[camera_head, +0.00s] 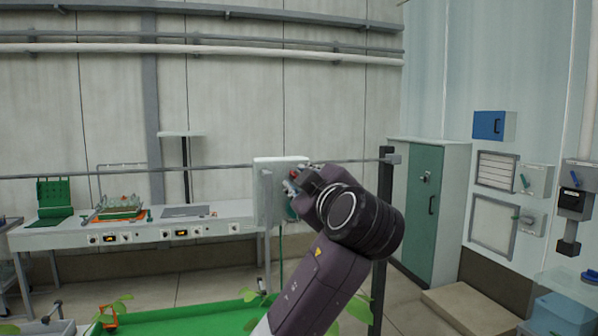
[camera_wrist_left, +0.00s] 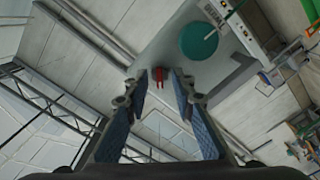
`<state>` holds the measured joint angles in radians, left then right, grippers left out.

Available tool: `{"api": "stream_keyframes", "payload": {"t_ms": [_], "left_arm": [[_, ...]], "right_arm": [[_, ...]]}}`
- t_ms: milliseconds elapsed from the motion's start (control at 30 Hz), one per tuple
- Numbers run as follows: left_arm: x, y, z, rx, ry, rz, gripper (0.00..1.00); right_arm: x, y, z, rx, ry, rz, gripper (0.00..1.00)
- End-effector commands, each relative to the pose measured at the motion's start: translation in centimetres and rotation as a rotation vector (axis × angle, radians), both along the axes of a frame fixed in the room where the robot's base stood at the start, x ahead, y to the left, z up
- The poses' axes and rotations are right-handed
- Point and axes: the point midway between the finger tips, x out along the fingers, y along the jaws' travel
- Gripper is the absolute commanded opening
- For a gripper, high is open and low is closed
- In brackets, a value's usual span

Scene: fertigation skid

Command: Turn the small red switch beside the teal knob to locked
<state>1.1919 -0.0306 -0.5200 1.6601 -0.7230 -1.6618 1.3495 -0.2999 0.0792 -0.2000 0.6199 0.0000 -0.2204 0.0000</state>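The small red switch (camera_wrist_left: 160,76) sits on a pale grey panel, beside the round teal knob (camera_wrist_left: 198,41). My left gripper (camera_wrist_left: 160,84) is open, with one blue-padded finger on each side of the red switch in the picture. I cannot tell whether either finger touches it. In the head view my left gripper (camera_head: 292,186) is at the front of the panel box (camera_head: 266,188), and a bit of red (camera_head: 294,174) shows by the fingers. The teal knob (camera_head: 291,213) is mostly hidden behind my arm there. My right gripper is not in view.
A grey post (camera_head: 384,200) and a thin horizontal rail (camera_head: 130,171) stand near the panel. A bench (camera_head: 140,236) with trays runs along the back left. A green-topped bed (camera_head: 190,318) lies below. A green-doored cabinet (camera_head: 425,205) stands at right.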

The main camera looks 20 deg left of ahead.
Motion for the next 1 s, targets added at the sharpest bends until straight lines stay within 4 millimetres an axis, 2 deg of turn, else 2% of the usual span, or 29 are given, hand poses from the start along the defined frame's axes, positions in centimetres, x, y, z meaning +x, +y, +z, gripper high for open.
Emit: {"api": "stream_keyframes", "payload": {"t_ms": [300, 500, 1000], "left_arm": [[0.3, 0.17, -0.1, 0.0, 0.0, -0.001, 0.22], [0.28, 0.16, -0.08, 0.0, 0.0, -0.001, 0.0], [0.29, 0.14, -0.23, 0.04, 0.029, -0.001, 0.0]], "right_arm": [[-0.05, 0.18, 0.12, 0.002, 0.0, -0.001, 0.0], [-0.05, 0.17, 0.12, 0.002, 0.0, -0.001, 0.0], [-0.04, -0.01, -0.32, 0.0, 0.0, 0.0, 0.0]]}}
